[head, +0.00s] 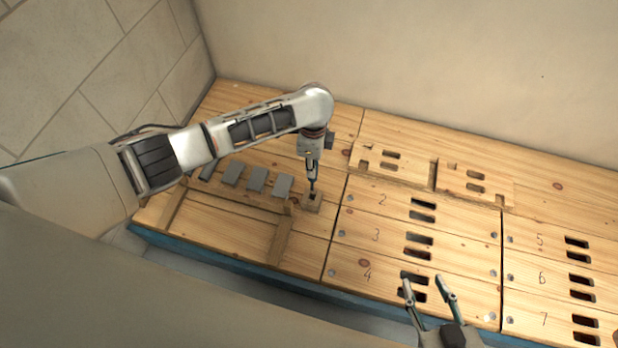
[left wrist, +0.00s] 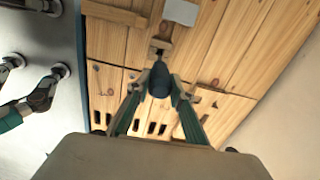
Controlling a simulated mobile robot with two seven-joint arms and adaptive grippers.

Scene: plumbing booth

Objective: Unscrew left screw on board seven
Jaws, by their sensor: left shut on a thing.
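Board seven (head: 560,325) lies at the lower right with its number 7 and two dark slots. Its left screw (head: 509,320) is a small grey disc near its left edge. My left gripper (head: 312,170) is over the back middle of the table, far from board seven, shut on a screwdriver. The dark screwdriver handle (left wrist: 160,82) is between the fingers in the left wrist view. Its tip points at a small wooden block (head: 312,203); whether it sits in the hole is unclear. My right gripper (head: 424,284) is open and empty at board four's front.
Boards two (head: 385,199), three (head: 390,236) and four (head: 380,273) lie left of boards five and six (head: 560,280). Raised slotted wood pieces (head: 470,182) stand behind. Several grey plates (head: 257,180) lie in a row left of the block. A wall borders the back.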

